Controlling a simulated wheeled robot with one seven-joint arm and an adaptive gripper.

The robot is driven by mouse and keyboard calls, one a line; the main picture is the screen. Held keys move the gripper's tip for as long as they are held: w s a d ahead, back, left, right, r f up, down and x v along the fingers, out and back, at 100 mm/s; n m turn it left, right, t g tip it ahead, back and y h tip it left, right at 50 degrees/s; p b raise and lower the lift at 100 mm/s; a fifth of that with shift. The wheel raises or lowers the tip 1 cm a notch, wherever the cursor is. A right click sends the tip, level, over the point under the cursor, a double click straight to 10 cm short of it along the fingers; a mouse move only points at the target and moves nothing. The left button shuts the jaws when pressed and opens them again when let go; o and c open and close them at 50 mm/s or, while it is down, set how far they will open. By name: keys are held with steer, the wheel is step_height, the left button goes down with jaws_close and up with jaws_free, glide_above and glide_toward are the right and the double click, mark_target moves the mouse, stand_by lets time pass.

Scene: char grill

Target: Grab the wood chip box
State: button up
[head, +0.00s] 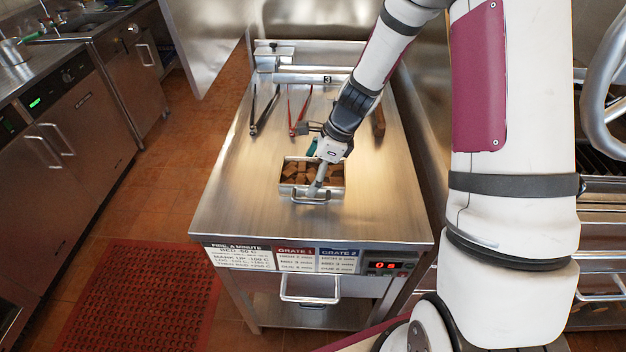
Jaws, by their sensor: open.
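The wood chip box (338,183) is a small metal box filled with brown wood chunks, with a handle on its near side. It sits on the steel table top near the middle. My gripper (317,188) reaches down over the box, close to its near wall and handle. It is open. The gripper hides part of the chips and the near rim. I cannot tell whether the fingers touch the box or the handle.
Black tongs (264,112) and red tongs (300,108) lie behind the box on the steel table (235,185). A brown block (379,122) lies at the back right. A metal roller-like bar (310,76) spans the far end. The table's left and front areas are clear.

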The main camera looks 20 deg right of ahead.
steer(key=c, duration=1.4)
steer(key=shift+r, duration=0.15)
